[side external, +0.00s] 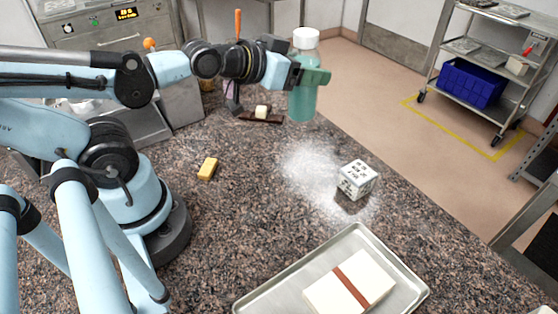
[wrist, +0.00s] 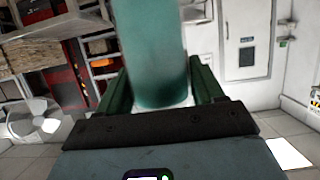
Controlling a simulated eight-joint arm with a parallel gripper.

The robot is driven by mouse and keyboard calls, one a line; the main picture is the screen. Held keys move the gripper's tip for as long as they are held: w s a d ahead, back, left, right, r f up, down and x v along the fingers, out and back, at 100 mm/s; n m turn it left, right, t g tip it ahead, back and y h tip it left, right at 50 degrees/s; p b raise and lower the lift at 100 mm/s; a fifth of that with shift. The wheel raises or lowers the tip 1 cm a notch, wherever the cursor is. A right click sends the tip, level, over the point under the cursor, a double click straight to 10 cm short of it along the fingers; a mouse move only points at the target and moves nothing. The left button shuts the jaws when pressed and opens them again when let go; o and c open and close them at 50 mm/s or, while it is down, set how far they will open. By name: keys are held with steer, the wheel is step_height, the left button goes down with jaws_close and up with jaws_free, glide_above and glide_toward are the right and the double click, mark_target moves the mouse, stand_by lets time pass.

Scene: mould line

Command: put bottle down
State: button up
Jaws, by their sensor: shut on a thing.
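A teal bottle (side external: 302,98) with a white cap is held upright by my gripper (side external: 312,76). The green fingers are shut around its upper middle. In the side external view its base appears above the granite counter (side external: 240,215), toward the far edge; the exact height is hard to tell. In the wrist view the bottle (wrist: 155,50) fills the middle between the two green fingers of my gripper (wrist: 158,92). Its cap is out of that frame.
White powder (side external: 315,172) and a white printed cube (side external: 357,180) lie on the counter. A metal tray (side external: 262,297) holds a cream block with a brown band. A yellow block (side external: 207,169) is near my base. A dark piece (side external: 262,119) with a pale cube lies behind. Counter between is clear.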

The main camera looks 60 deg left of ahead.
mark_target(309, 92)
steer(key=shift+s+f, duration=0.7)
steer(key=shift+f, duration=0.45)
steer(key=shift+w+d+f+m+h, duration=0.3)
steer(key=shift+w+f+m+h, duration=0.15)
steer(key=shift+f+h, duration=0.15)
steer(key=shift+w+d+f+m+h, duration=0.3)
steer(key=shift+w+d+m+h, duration=0.15)
steer(key=shift+m+h, duration=0.15)
steer(key=w+d+r+m+g+h, duration=0.2)
steer(key=w+d+m+g+h, duration=0.1)
steer(key=d+m+h, duration=0.3)
steer(key=shift+w+m+g+h, duration=0.25)
steer(key=shift+m+g+h, duration=0.2)
steer(key=shift+g+h, duration=0.2)
steer(key=w+a+f, duration=0.5)
steer(key=a+f, duration=0.5)
steer(key=shift+w+a+f, duration=0.15)
steer(key=shift+f, duration=0.2)
